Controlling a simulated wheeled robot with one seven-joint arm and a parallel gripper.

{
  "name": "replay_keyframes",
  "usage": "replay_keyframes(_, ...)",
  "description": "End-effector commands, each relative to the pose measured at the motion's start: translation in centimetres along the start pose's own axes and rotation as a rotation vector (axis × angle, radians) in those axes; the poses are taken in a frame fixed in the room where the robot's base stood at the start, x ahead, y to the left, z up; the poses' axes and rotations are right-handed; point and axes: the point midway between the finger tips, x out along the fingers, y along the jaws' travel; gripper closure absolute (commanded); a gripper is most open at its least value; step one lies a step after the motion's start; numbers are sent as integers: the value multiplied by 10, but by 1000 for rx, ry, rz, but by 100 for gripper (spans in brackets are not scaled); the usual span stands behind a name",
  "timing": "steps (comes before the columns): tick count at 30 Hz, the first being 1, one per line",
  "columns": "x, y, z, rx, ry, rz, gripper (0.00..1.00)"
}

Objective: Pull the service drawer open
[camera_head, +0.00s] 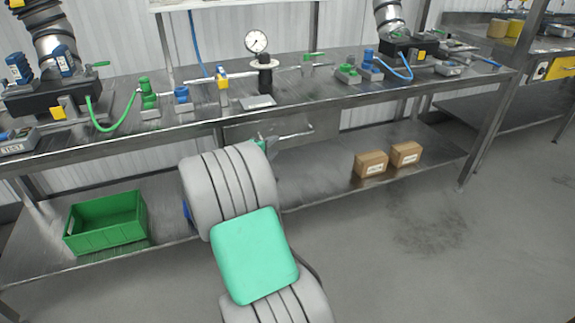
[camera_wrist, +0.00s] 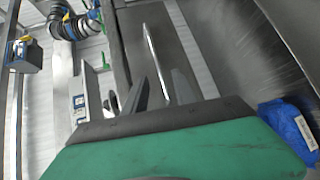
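The service drawer (camera_head: 240,132) is a grey metal front under the bench top in the head view. It looks shut or nearly so, but my arm covers part of it. A thin bar handle (camera_head: 296,135) sits at its right part. A long pale bar, which looks like the handle (camera_wrist: 154,50), runs down the wrist view towards my gripper. My gripper (camera_wrist: 140,92) shows as dark fingers beyond a green body in the wrist view. In the head view my arm hides most of it. I cannot tell whether the fingers touch or close around the handle.
The bench top (camera_head: 215,108) carries valves, hoses and a pressure gauge (camera_head: 257,42) above the drawer. On the lower shelf are a green crate (camera_head: 105,222) at left and two cardboard boxes (camera_head: 371,164) (camera_head: 406,154) at right. The floor in front at right is clear.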

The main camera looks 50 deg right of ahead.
Motion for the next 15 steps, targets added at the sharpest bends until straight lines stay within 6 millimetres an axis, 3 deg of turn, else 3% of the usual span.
replay_keyframes(1, 13, -11, 6, -48, -20, 41, 67)
replay_keyframes(7, 37, -2, 13, -98, -38, 82, 67)
replay_keyframes(15, 86, 1, 14, -96, -37, 79, 67)
